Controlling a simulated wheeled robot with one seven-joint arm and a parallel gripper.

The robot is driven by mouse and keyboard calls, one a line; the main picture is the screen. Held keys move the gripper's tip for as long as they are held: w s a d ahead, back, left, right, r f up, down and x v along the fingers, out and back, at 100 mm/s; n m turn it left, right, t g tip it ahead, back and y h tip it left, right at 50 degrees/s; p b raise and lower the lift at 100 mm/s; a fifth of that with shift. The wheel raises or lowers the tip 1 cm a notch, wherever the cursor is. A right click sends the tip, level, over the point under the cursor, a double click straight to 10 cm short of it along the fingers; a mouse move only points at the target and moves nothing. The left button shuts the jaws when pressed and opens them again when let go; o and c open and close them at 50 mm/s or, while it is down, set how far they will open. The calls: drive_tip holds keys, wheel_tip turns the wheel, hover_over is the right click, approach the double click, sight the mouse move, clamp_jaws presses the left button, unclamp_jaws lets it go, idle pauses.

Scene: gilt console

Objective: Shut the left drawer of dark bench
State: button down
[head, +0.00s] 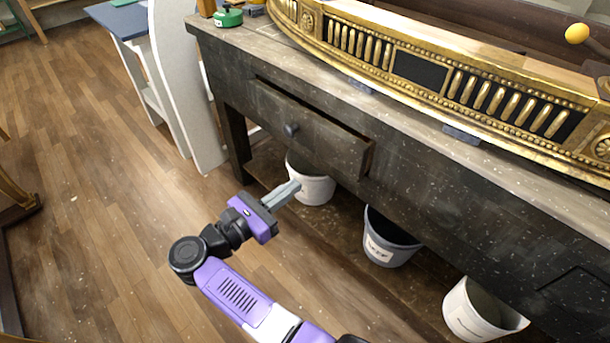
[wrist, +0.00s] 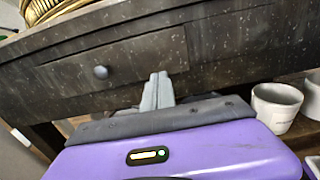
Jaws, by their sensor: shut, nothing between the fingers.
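The dark bench (head: 430,172) runs across the right of the head view. Its left drawer (head: 308,130) is pulled part way out, with a dark gap along its top and its right side wall showing. A round grey knob (head: 291,129) sits on the drawer front; the knob also shows in the wrist view (wrist: 101,72). My gripper (head: 296,187) is shut and empty, in front of and below the drawer in the head view. In the wrist view the closed fingers (wrist: 158,80) point toward the drawer front (wrist: 125,62), right of the knob. I cannot tell whether they touch it.
A white bucket (head: 312,188), a grey bucket (head: 388,240) and another white bucket (head: 480,312) stand on the bench's low shelf. A gilt piece (head: 420,70) and a green container (head: 228,18) are on top. The wooden floor (head: 90,190) at left is clear.

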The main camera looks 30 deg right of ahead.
sight(337, 154)
drive_tip(key=p+x, duration=0.1)
drive_tip(key=x, duration=1.2)
drive_tip(key=b+x, duration=0.2)
drive_tip(key=x, duration=0.2)
drive_tip(key=shift+d+f, duration=0.1)
drive_tip(key=shift+f, duration=0.05)
drive_tip(key=shift+w+d+r, duration=0.1)
drive_tip(key=shift+d+r, duration=0.1)
drive_tip(key=shift+d, duration=0.1)
